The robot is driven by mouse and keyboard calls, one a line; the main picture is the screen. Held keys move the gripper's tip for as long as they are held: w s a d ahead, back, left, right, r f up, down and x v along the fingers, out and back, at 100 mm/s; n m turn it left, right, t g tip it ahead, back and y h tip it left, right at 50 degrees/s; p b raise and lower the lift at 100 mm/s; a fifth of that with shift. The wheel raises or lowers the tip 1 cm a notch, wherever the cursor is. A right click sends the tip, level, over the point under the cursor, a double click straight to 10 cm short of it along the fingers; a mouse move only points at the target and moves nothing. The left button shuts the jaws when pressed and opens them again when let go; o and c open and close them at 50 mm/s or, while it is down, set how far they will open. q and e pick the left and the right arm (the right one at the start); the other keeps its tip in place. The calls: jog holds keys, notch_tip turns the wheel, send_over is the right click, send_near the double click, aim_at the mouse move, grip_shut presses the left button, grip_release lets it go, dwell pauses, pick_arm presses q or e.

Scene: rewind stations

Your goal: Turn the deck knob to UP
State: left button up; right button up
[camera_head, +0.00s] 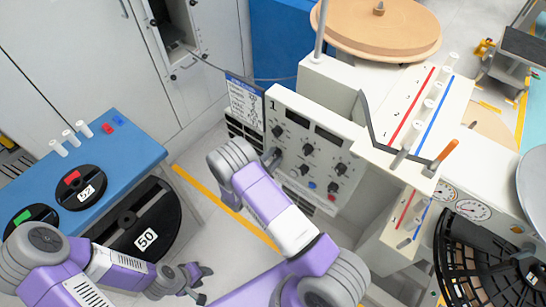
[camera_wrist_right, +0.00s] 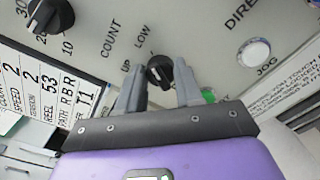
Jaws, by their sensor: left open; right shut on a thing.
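The small black deck knob (camera_wrist_right: 159,71) is on the grey panel in the right wrist view, with the printed words UP and LOW close by. A pale mark shows on its face, but I cannot tell exactly which word it points at. My right gripper (camera_wrist_right: 159,88) has a finger on each side of the knob and is shut on it. In the head view my right gripper (camera_head: 272,158) is at the left part of the control panel (camera_head: 335,145), and the held knob is hidden. My left gripper (camera_head: 197,282) is open and empty at the lower left, away from the panel.
A larger black knob (camera_wrist_right: 48,15), a white JOG button (camera_wrist_right: 253,53) and a green button (camera_wrist_right: 208,95) sit near the held knob. A blue table (camera_head: 135,150) with reels stands at left. A white shelf (camera_head: 440,115) with pegs juts out right of the panel.

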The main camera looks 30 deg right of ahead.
jog(key=shift+c, duration=0.6)
jog(key=shift+n, duration=0.4)
jog(key=n, duration=0.4)
jog(key=shift+w+a+n, duration=0.1)
jog(key=shift+n, duration=0.2)
jog(key=n, duration=0.6)
jog(key=shift+n, duration=0.3)
jog(key=o, duration=1)
jog(key=shift+o, duration=0.2)
